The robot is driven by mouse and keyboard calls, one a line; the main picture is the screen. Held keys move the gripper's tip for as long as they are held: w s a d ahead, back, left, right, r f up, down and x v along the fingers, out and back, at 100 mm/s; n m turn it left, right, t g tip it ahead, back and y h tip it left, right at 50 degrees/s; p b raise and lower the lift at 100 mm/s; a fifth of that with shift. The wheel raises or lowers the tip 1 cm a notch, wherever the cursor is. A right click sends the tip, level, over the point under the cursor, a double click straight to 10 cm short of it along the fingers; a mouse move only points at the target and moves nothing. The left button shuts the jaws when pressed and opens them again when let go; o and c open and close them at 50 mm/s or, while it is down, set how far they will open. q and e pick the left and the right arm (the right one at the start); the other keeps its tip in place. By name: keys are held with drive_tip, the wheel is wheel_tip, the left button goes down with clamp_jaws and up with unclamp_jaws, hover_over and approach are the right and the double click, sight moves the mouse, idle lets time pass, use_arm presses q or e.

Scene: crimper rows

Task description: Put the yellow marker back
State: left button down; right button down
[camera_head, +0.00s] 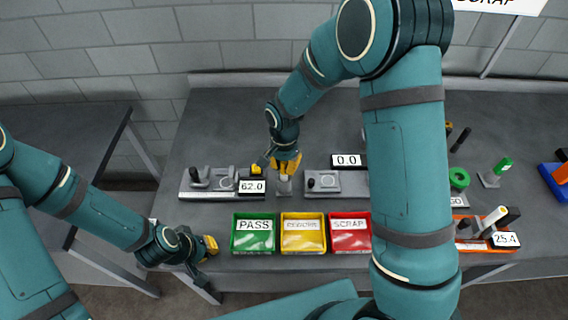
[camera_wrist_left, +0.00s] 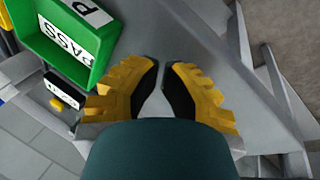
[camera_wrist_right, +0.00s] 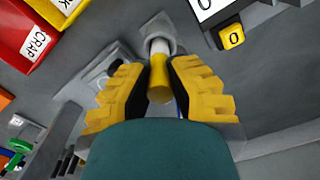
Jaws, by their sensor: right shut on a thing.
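The yellow marker (camera_wrist_right: 159,80) is gripped between the fingers of my right gripper (camera_wrist_right: 164,72). Its white end points at a small grey holder (camera_wrist_right: 155,27) and overlaps the holder's ring; I cannot tell how deep it sits. In the head view my right gripper (camera_head: 285,172) is directly above that holder (camera_head: 284,188), and its fingers hide the marker. My left gripper (camera_head: 211,245) is empty, low at the table's front left edge, left of the green PASS tray (camera_head: 233,246). In the left wrist view its fingertips (camera_wrist_left: 163,66) nearly meet.
A device with a 62.0 display (camera_head: 252,187) and yellow button (camera_head: 257,169) stands left of the holder. A 0.0 display (camera_head: 348,160) is to the right. Yellow (camera_head: 303,248) and red (camera_head: 350,249) trays are in front. My right arm covers part of the table.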

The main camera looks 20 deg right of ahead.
drive_tip(key=c, duration=1.4)
unclamp_jaws()
drive_tip(key=shift+f, duration=0.15)
drive_tip(key=o, duration=0.4)
wheel_tip(320, 180, up, 12)
drive_tip(key=shift+r, duration=0.25)
drive_tip(key=shift+s+f, duration=0.1)
